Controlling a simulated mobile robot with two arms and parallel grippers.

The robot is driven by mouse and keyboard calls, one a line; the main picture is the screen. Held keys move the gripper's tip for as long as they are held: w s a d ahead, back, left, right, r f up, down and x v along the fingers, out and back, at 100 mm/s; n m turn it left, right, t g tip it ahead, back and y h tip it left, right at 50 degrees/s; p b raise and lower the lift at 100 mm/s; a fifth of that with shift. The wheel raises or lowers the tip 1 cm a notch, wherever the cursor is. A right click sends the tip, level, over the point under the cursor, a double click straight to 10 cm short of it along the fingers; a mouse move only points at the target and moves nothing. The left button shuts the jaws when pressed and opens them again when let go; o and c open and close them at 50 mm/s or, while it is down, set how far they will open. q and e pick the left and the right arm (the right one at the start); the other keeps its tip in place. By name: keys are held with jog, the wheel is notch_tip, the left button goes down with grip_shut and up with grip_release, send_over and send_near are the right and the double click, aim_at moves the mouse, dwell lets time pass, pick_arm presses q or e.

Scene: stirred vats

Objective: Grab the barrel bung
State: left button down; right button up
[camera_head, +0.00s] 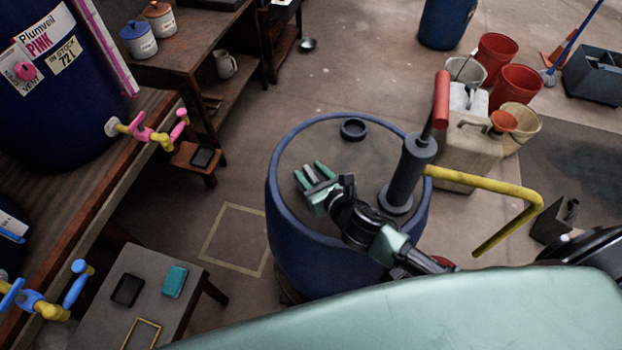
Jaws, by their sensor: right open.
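A blue barrel (318,258) with a brownish-grey lid stands in the middle of the head view. A small dark round piece (353,130), which looks like the barrel bung, lies on the lid near its far edge. My right gripper (311,174) is over the left part of the lid, nearer to me than the bung and to its left. Its green fingers are open and apart from the bung. Whether something lies below the fingers is hard to tell. My left gripper is not in view.
A grey hand pump (408,172) with a red handle and yellow spout (490,185) stands on the lid, right of my gripper. A jerrycan (468,140) and red buckets (496,55) stand behind right. Benches with taps (150,133) are left.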

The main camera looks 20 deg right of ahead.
aim_at(305, 168)
jog(key=x, duration=0.2)
jog(key=shift+w+f, duration=0.1)
jog(key=shift+w, duration=0.2)
jog(key=shift+w+a+f, duration=0.1)
jog(key=shift+w, duration=0.1)
jog(key=c, duration=0.8)
grip_shut()
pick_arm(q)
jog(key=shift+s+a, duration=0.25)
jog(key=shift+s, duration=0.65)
